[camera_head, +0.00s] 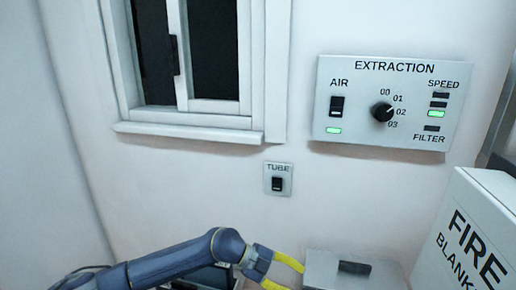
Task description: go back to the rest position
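My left arm comes in from the bottom left, and its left gripper (292,278) is at the bottom centre of the head view. Its two yellow fingers are spread apart with nothing seen between them. The fingertips point right, close to the left side of a grey metal box with a dark handle (335,268). I cannot tell whether they touch it. The lower finger reaches the bottom edge of the picture. My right gripper is not in view.
An extraction panel (350,110) with AIR switch, knob and green lights is on the wall. A tube switch (278,179) sits below the window (205,121). A fire blanket box (458,205) stands at right.

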